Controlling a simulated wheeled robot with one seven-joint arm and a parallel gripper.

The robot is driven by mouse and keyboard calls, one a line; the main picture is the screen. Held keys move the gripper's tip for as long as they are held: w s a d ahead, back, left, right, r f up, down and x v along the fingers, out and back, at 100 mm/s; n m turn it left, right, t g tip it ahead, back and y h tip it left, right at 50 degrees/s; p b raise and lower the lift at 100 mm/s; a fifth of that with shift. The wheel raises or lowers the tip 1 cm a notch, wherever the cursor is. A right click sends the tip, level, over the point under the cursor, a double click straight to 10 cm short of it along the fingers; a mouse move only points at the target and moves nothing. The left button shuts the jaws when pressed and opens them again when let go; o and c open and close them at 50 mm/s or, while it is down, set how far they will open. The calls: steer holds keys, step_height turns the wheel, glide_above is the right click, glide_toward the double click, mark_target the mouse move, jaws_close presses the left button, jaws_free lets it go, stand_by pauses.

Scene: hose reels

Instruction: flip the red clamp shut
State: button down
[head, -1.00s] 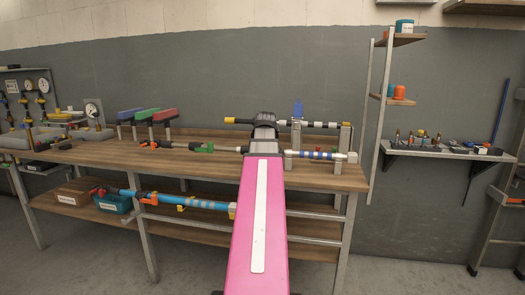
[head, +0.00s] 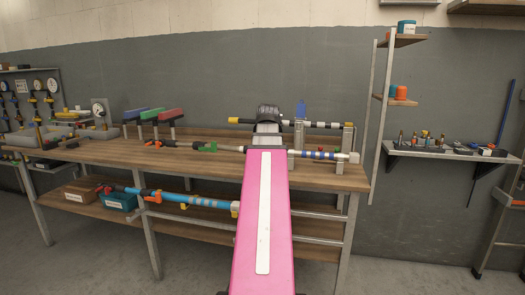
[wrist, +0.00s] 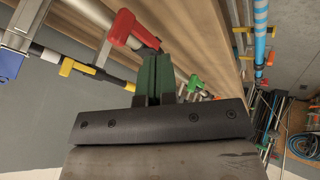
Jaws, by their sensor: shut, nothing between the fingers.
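A red lever (wrist: 128,29), which looks like the red clamp's handle, shows in the wrist view just beyond my fingertips. It angles down to the right beside a metal rail. My gripper (wrist: 157,62) shows there as two dark green fingers pressed together, with nothing between them. The fingertips are very close to the lever's lower right end; I cannot tell whether they touch. In the head view, my gripper and this lever are hidden behind my pink arm and dark wrist over the bench.
The wooden bench (head: 110,151) carries blue, green and red T-shaped handles (head: 167,114) at left and a blue-striped hose (head: 318,154) at right. A green fitting (head: 207,147) sits left of my arm. A shelf (head: 445,151) with small parts is on the right wall.

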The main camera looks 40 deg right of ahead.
steer(key=shift+d+v, duration=0.2)
steer(key=shift+v, duration=1.15)
steer(key=shift+d+v, duration=0.2)
steer(key=shift+v, duration=1.2)
steer(key=shift+s+f, duration=0.1)
steer(key=w+a+f+m+g+y, duration=0.1)
steer(key=w+a+f, duration=0.3)
steer(key=a+f, duration=0.65)
steer(key=w+a+f+m+g+y, duration=0.15)
steer(key=w+a+f, duration=0.25)
steer(key=a+f, duration=0.7)
steer(key=s+a+f+g, duration=0.1)
steer(key=s+a+f, duration=0.1)
steer(key=a+f, duration=0.4)
steer(key=s+a+f+m+g, duration=0.1)
steer(key=a+f, duration=0.5)
steer(key=f, duration=0.6)
steer(key=s+a+f+g, duration=0.2)
steer(key=a+f, duration=0.4)
steer(key=f, duration=0.3)
steer(key=shift+s+y, duration=0.35)
steer(key=shift+s, duration=0.5)
steer(key=shift+a, duration=0.1)
